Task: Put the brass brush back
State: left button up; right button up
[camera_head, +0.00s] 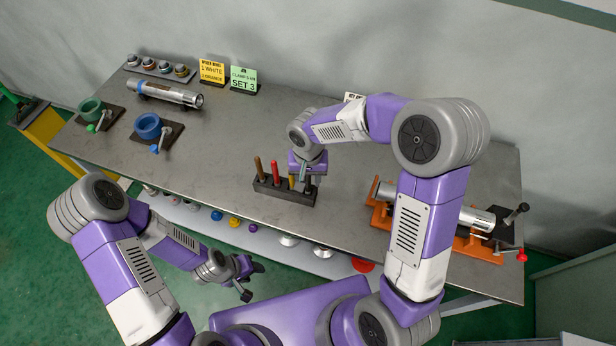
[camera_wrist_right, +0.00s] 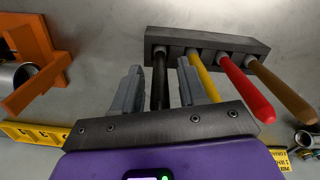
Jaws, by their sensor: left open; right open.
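A dark tool rack (camera_head: 283,194) on the bench holds tools with brown (camera_head: 260,168), red (camera_head: 276,172), yellow (camera_head: 291,182) and black (camera_head: 308,186) handles; the rack also shows in the wrist view (camera_wrist_right: 225,42). The tool heads are hidden, so I cannot tell which one is the brass brush. My right gripper (camera_head: 306,176) is at the rack's right end. In the wrist view its open fingers (camera_wrist_right: 160,88) stand either side of the black handle (camera_wrist_right: 160,78), with gaps visible; the yellow handle (camera_wrist_right: 203,75) is close beside one finger. My left gripper (camera_head: 247,281) is open and empty in front of the bench.
An orange vise (camera_head: 466,243) holding a metal pipe (camera_head: 477,219) stands on the right. Green (camera_head: 92,108) and blue (camera_head: 148,125) vises, another pipe (camera_head: 170,94) and a row of fittings (camera_head: 157,68) are at the left. Bench left of the rack is clear.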

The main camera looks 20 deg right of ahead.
notch_tip(320, 180, up, 12)
jog(key=shift+p, duration=1.05)
pick_arm(q)
notch_tip(320, 180, up, 2)
jog(key=shift+r, duration=0.2)
